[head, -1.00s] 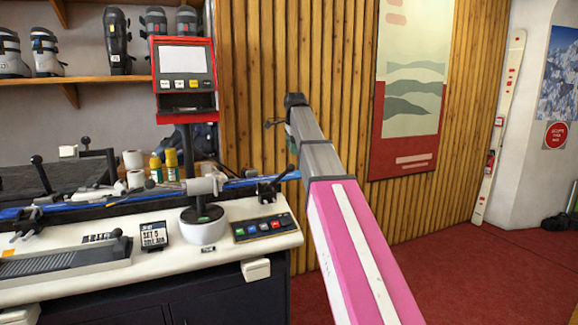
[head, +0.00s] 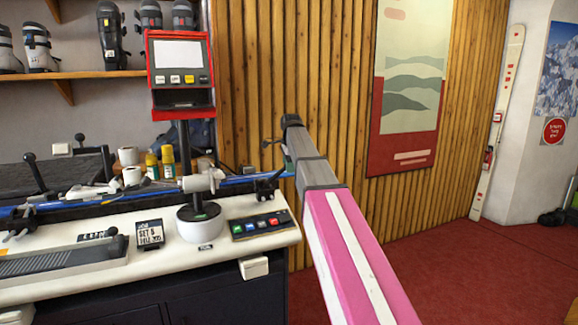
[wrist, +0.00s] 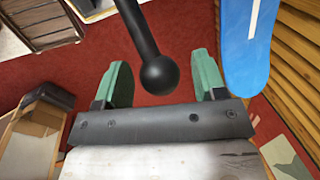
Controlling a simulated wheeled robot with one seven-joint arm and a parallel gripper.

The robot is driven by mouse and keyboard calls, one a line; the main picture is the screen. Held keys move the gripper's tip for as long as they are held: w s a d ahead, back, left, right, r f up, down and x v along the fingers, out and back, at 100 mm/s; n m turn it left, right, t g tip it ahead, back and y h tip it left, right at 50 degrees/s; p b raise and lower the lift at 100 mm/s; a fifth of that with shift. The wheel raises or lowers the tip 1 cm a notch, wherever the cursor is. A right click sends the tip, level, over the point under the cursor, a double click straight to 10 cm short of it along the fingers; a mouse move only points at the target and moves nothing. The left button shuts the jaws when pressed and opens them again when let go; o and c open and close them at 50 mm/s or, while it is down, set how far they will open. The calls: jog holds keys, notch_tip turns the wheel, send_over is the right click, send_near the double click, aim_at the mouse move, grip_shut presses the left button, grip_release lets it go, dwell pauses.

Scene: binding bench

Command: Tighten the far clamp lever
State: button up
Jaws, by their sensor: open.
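The far clamp lever (wrist: 142,35) is a black rod ending in a round ball knob (wrist: 160,75). In the wrist view the knob lies between the two green finger pads of my gripper (wrist: 160,82). The gripper is open, with a visible gap on each side of the knob. In the head view the dark clamp (head: 265,187) sits at the right end of the bench, by the blue ski (head: 235,184). My gripper (head: 288,162) is just above it there, small and partly hidden by my arm. The ski also shows in the wrist view (wrist: 245,50).
A red-framed display (head: 180,72) on a post stands left of my arm. A button panel (head: 262,225) and sign (head: 150,234) lie on the white bench (head: 215,258). Bottles (head: 168,160) stand behind. Red floor (head: 460,270) is clear on the right.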

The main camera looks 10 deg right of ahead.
jog(key=shift+f, duration=0.15)
grip_shut()
